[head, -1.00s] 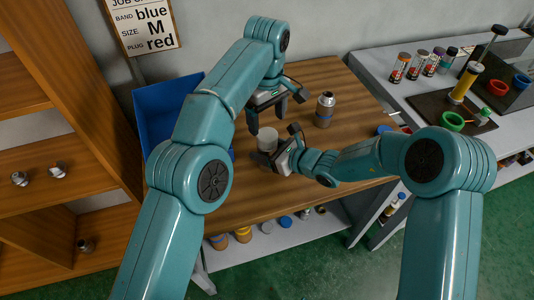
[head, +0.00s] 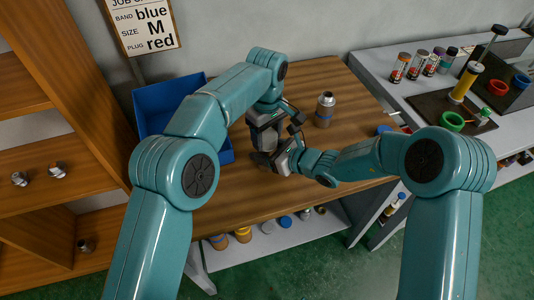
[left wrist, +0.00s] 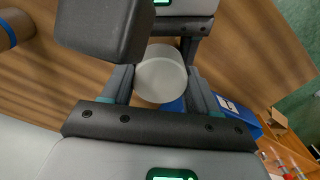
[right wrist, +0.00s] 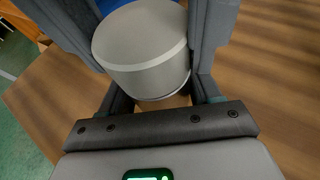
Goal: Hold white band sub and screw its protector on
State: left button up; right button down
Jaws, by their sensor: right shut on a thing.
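A plain white round protector (left wrist: 160,78) sits at the top of the piece between my two grippers; it also shows in the right wrist view (right wrist: 145,50). The white band sub under it is almost wholly hidden, so I cannot tell how far the protector is seated. My right gripper (head: 272,161) is shut on that sub, just above the table. My left gripper (head: 266,130) points down from above, its fingers on either side of the protector. It looks open, with slight gaps beside the white wall.
A metal sub with a blue band (head: 325,110) stands on the wooden table (head: 240,190) right of my grippers. A blue bin (head: 170,103) is at the back left. Several caps (head: 286,221) lie on the shelf below. A side bench (head: 395,100) holds cans and rings.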

pick_arm(q)
jog(key=m, duration=0.6)
jog(key=o, duration=1.1)
jog(key=shift+a, duration=0.1)
jog(key=shift+o, duration=0.2)
jog(key=shift+d, duration=0.2)
